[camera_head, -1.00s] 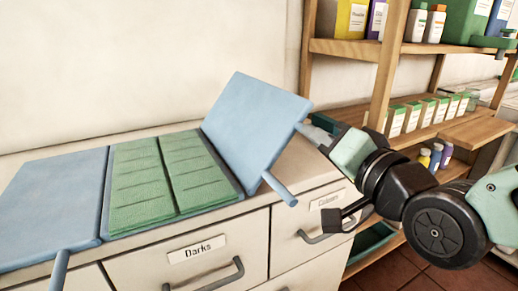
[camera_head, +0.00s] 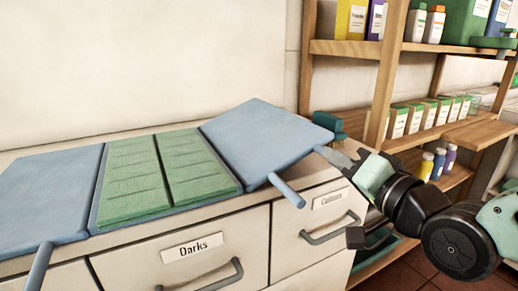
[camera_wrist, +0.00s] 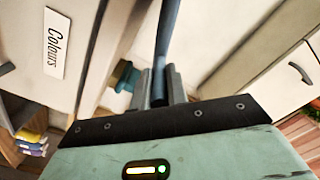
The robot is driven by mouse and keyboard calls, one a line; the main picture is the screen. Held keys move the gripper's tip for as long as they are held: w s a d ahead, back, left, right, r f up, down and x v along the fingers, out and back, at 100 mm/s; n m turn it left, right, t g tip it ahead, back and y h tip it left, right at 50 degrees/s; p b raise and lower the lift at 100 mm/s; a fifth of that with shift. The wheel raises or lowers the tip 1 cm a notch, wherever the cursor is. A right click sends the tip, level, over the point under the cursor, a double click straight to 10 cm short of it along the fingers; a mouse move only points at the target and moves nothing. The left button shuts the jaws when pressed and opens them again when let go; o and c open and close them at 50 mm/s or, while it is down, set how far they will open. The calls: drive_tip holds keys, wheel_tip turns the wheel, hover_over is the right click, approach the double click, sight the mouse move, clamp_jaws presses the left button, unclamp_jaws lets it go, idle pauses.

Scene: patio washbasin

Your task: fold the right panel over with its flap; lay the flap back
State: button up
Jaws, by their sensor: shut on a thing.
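A blue folding board lies on the counter, with a flat left panel (camera_head: 45,195) and a middle panel (camera_head: 97,222) bearing a green cloth (camera_head: 150,178). The cloth lies in two side-by-side strips, and none of it is on the right panel. The right panel (camera_head: 262,143), the flap, slopes up to the right with its outer edge raised off the counter. A rod-like handle (camera_head: 287,190) sticks out from its front. My gripper (camera_head: 326,150) is shut on the panel's outer right edge. In the wrist view, the fingers (camera_wrist: 160,88) pinch the blue panel edge-on (camera_wrist: 163,40).
The counter has drawers labelled Darks (camera_head: 192,248) and Colours (camera_head: 328,199), with protruding handles. A wooden shelf (camera_head: 340,48) with bottles and boxes stands close behind my gripper. A plain wall rises behind the board.

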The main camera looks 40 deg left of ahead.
drive_tip(key=f+b, duration=0.2)
drive_tip(key=f, duration=0.1)
drive_tip(key=f+b, duration=0.1)
drive_tip(key=f, duration=0.1)
drive_tip(key=shift+w+d+f, duration=0.15)
drive_tip(key=shift+w+f, duration=0.05)
drive_tip(key=shift+w, duration=0.15)
drive_tip(key=o, duration=1.7)
drive_tip(key=shift+o, duration=0.2)
drive_tip(key=shift+r, duration=0.1)
drive_tip(key=r+p+v, duration=0.2)
drive_tip(key=v, duration=0.9)
drive_tip(key=shift+p, duration=0.3)
drive_tip(key=shift+f, duration=0.1)
